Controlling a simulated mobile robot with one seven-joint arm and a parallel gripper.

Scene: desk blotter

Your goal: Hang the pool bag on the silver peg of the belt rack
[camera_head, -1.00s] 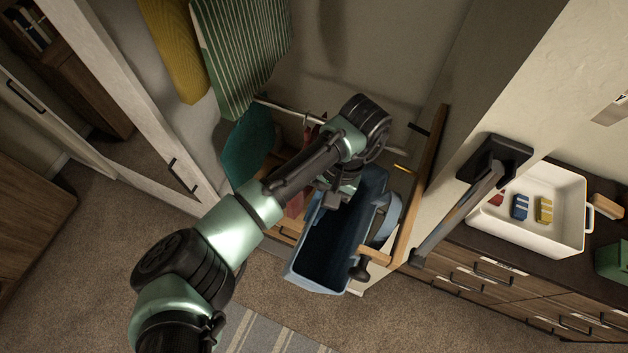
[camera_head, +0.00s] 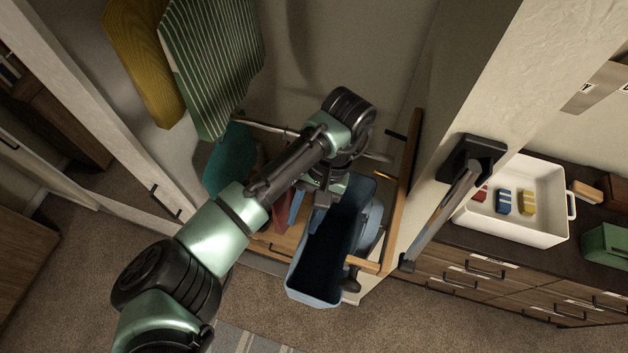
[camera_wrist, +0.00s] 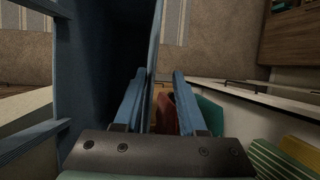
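The pool bag (camera_head: 322,262) appears as a deep blue open-topped tote with a dark interior, in the middle of the head view. In the wrist view its thin wall (camera_wrist: 154,45) runs up between the fingers. My gripper (camera_wrist: 158,75) is at the bag's rim, fingers apart on either side of the wall, with a visible gap on the right. The gripper also shows above the rim in the head view (camera_head: 322,200). The belt rack (camera_head: 405,195) is a wooden rail right of the bag with several pegs, including a brass one (camera_head: 383,175). I cannot make out which peg is silver.
A closet rod (camera_head: 265,128) runs behind my arm. Striped green (camera_head: 212,65), yellow (camera_head: 145,60) and teal (camera_head: 230,160) cloths hang at the left. A wall bracket with a bar (camera_head: 440,215) and a white tray (camera_head: 515,225) are at the right.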

